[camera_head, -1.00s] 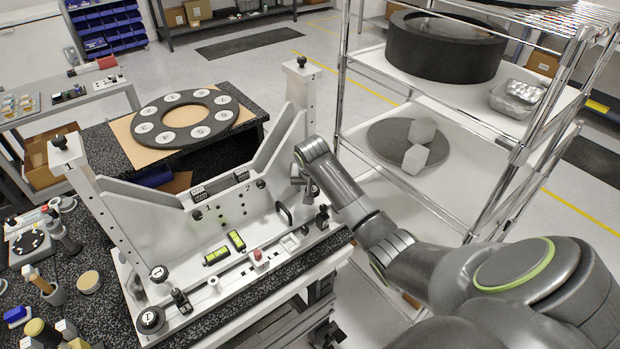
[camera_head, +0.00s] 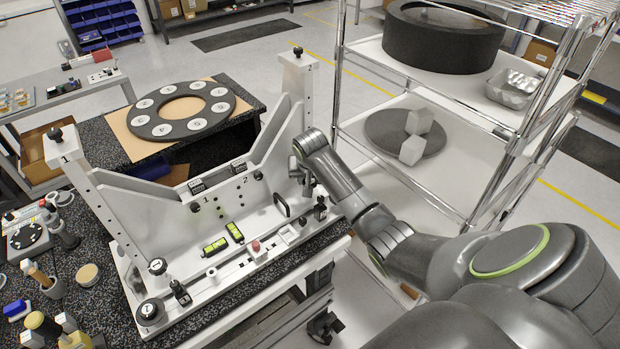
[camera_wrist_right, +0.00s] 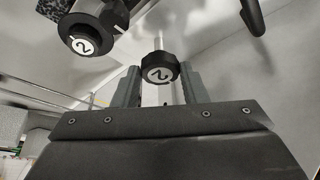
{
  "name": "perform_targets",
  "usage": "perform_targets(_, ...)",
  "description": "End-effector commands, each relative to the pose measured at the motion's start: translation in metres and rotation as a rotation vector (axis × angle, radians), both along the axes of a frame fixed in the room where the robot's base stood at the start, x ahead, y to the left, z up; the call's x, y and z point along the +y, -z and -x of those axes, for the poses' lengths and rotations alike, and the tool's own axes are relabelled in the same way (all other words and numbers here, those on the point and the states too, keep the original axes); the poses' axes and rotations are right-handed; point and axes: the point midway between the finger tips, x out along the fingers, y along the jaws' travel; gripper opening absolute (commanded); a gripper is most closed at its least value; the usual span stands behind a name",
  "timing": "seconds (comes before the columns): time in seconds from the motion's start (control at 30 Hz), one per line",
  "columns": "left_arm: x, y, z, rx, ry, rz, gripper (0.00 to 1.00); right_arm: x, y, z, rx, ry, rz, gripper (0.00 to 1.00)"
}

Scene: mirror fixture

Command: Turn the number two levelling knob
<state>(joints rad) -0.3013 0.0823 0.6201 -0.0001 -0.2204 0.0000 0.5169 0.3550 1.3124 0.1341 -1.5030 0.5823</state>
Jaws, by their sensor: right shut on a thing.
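In the right wrist view, a round black knob with a white face marked 2 (camera_wrist_right: 160,72) sits on a metal shaft between the two grey fingers of my right gripper (camera_wrist_right: 158,86). The gripper is shut on this knob. A second, larger black knob marked 2 (camera_wrist_right: 87,44) stands to its left, apart from the fingers. In the head view my right gripper (camera_head: 299,172) is at the right end of the grey fixture (camera_head: 150,210), and the arm hides the held knob there. Two yellow-green level vials (camera_head: 214,246) lie on the fixture base. My left gripper is not in view.
Knobs marked 1 (camera_head: 150,311) are at the fixture's left end. A black handle (camera_head: 282,205) stands near my right gripper. A wire shelf (camera_head: 440,190) rises close to the right of my arm. A black ring with white discs (camera_head: 180,110) lies behind.

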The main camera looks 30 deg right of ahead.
Motion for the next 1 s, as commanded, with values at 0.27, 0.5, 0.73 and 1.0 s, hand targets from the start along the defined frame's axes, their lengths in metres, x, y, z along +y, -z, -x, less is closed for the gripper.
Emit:
perform_targets(0.27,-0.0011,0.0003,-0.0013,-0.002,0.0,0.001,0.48,-0.0028,-0.0002,0.0005,-0.002,-0.152,0.002,0.16)
perform_targets(0.5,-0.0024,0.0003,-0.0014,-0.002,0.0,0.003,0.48,-0.0048,-0.0005,0.0009,-0.003,-0.371,0.003,0.16)
perform_targets(0.73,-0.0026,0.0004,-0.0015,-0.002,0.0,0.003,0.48,-0.0066,-0.0009,0.0006,-0.003,-0.591,0.003,0.16)
perform_targets(1.0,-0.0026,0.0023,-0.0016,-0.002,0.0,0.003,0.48,-0.0086,-0.0004,0.0,-0.004,-0.846,0.002,0.16)
